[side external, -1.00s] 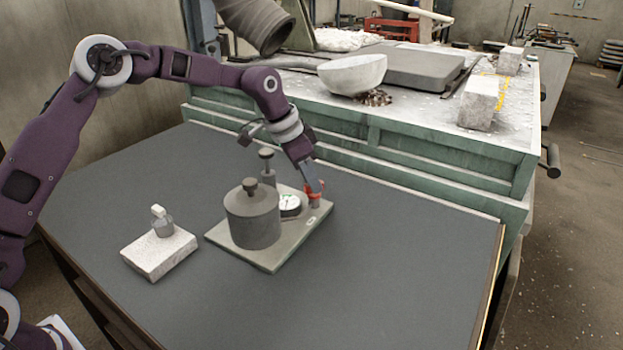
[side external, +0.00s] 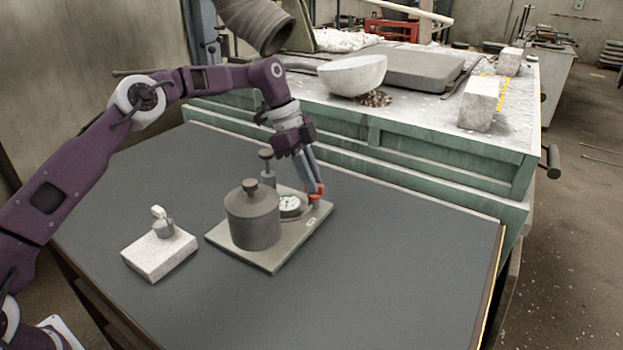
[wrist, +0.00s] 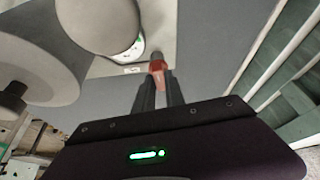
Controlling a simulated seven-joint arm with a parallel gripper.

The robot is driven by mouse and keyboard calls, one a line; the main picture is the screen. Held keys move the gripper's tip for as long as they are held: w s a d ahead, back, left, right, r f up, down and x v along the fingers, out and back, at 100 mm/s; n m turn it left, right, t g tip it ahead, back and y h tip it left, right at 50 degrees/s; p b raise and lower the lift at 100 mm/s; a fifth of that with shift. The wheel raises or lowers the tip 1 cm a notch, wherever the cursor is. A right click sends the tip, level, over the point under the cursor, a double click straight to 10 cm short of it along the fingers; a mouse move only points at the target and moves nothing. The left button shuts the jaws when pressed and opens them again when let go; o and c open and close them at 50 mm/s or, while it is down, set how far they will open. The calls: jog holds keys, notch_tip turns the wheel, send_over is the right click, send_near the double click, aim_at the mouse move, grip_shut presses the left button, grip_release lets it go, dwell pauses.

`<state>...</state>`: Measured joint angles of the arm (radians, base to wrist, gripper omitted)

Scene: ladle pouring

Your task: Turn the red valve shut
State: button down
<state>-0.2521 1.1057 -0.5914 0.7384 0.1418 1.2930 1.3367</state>
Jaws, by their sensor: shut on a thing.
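The red valve (side external: 316,191) stands at the right corner of a flat grey base plate (side external: 275,262). It also shows in the wrist view (wrist: 157,68) between my fingertips. My gripper (side external: 315,184) reaches down from above and is shut on the valve; its fingers hide part of the handle. A round dial gauge (side external: 289,204) with a white face sits on the plate beside the valve. A dark lidded cylinder (side external: 252,218) stands on the same plate, left of the gauge.
A thin post with a round knob (side external: 266,155) rises at the plate's back. A pale block (side external: 158,256) with a small grey weight (side external: 162,229) stands at the left. The green bench (side external: 430,165) borders the dark table behind. The table's front right is clear.

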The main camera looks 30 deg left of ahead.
jog(key=shift+m, duration=0.6)
jog(key=shift+m+g, duration=0.3)
jog(key=shift+g, duration=0.1)
jog(key=c, duration=1.4)
grip_release()
